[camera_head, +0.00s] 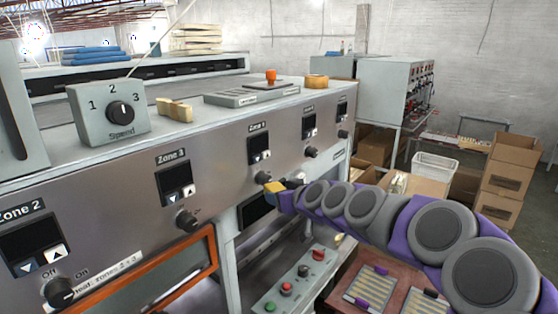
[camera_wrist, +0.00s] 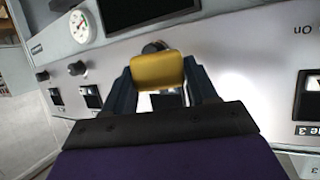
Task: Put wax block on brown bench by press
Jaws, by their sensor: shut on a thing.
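The wax block is a small yellow block (camera_head: 272,187), held at the tip of my gripper (camera_head: 287,188) in front of the machine's grey control panel. In the wrist view the yellow block (camera_wrist: 158,71) sits between the two dark fingers, which are shut on it. The brown bench (camera_head: 338,293) is low at the bottom right of the head view, below my arm. The press is the large grey machine (camera_head: 225,150) with zone displays and knobs. My arm hides part of the bench area.
Trays of sticks (camera_head: 372,287) lie on the bench. A control box with coloured buttons (camera_head: 296,284) stands left of it. An orange-framed window (camera_head: 160,272) is below the panel. Cardboard boxes (camera_head: 511,175) and a white bin (camera_head: 434,168) stand behind.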

